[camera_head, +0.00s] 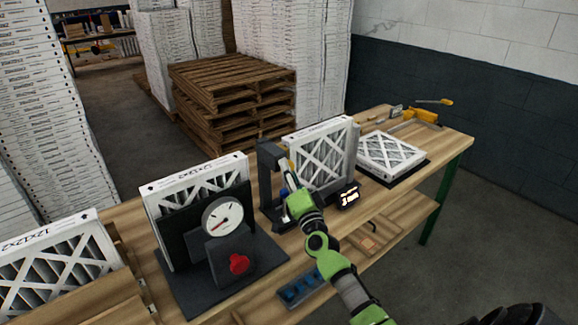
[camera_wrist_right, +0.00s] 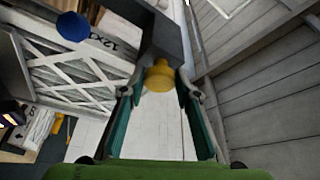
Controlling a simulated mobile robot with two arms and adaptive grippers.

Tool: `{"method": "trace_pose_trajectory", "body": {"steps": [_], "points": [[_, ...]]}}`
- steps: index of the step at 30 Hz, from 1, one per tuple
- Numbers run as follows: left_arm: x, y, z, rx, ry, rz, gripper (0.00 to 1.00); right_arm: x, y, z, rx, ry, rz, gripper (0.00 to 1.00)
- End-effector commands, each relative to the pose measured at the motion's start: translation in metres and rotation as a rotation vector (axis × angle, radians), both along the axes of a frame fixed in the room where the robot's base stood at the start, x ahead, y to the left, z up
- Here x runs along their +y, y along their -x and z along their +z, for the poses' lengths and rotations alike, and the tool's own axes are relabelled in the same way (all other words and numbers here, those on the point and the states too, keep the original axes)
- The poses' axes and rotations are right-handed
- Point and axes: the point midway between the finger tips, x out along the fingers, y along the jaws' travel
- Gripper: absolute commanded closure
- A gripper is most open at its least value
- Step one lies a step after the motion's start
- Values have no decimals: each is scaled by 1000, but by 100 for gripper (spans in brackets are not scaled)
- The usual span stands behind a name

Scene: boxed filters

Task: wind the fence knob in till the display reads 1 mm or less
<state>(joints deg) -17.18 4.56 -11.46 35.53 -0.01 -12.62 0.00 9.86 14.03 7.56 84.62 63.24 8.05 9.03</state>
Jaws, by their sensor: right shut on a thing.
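The dark fixture (camera_head: 268,160) on the bench holds a white-framed filter (camera_head: 318,158) upright. Its small display (camera_head: 349,196) is lit, but I cannot read the number. My right gripper (camera_head: 289,176) reaches the left side of this fixture. In the right wrist view, my right gripper (camera_wrist_right: 160,90) is shut on a yellow knob (camera_wrist_right: 158,75), which sticks out of a dark grey block (camera_wrist_right: 163,40). A blue knob (camera_wrist_right: 73,26) shows apart from it, at the upper left. I cannot tell from any label which knob is the fence knob. My left gripper is not in view.
A dark stand with a round dial (camera_head: 222,216) and a red knob (camera_head: 239,263) stands to the left. Another filter (camera_head: 391,151) lies flat at the right, near a yellow-handled tool (camera_head: 422,116).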

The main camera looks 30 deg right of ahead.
Motion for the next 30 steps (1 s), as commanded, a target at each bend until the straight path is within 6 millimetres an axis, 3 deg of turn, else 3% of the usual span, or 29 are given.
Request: {"method": "trace_pose_trajectory", "body": {"steps": [15,16,18,30], "points": [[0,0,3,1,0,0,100,0,0,-1,2,-22,0,92],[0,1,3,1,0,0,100,0,0,-1,2,-22,0,68],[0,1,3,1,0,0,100,0,0,0,3,-21,-1,54],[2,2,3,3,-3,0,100,1,4,-2,2,-21,0,54]]}}
